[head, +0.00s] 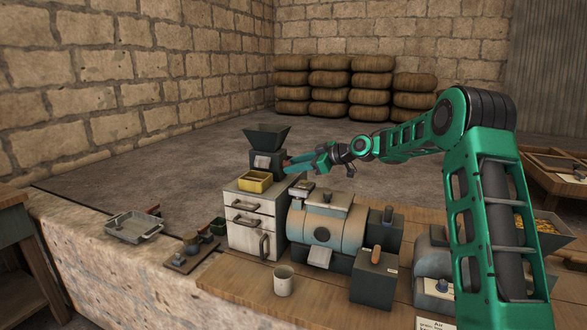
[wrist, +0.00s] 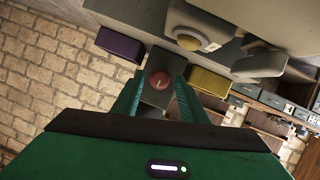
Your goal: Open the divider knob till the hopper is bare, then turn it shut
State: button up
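The divider (head: 268,163) is a dark box with a flared dark hopper (head: 267,136) on top, standing on a white drawer cabinet. From the head view I cannot tell what is inside the hopper. In the wrist view the round red knob (wrist: 159,80), with a pale mark, is on the divider's grey face. My gripper (wrist: 160,78) points at it, its teal fingers apart on either side of the knob; I cannot tell whether they touch it. In the head view my gripper (head: 289,164) is at the divider's right side. A yellow tray (head: 256,187) sits in front of the divider.
A purple tray (wrist: 119,45) lies opposite the yellow one in the wrist view. The white cabinet (head: 252,232) stands beside a copper-coloured machine (head: 325,225) on the bench. A mug (head: 284,283) and a metal tray (head: 133,228) are nearer the front. Sacks (head: 350,85) are stacked behind.

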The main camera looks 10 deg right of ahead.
jog(key=shift+w+a+f, duration=0.1)
jog(key=shift+w+a, duration=0.05)
grip_shut()
dwell(0.4)
jog(key=shift+w+d+f+m+g+y, duration=0.1)
jog(key=shift+w+d+m+g+y, duration=0.15)
jog(key=shift+m+g+y, duration=1.3)
jog(key=shift+w+d+f+m+g+y, duration=0.15)
jog(key=shift+m+y, duration=0.3)
jog(key=shift+m, duration=2.25)
jog(key=shift+w+d+f+m+g+y, duration=0.1)
jog(key=shift+w+d+m+g+y, duration=0.2)
jog(key=shift+m+g+y, duration=1.25)
jog(key=shift+f+m+t+h, duration=0.1)
jog(key=shift+m+t+h, duration=0.45)
jog(key=shift+m+t, duration=0.2)
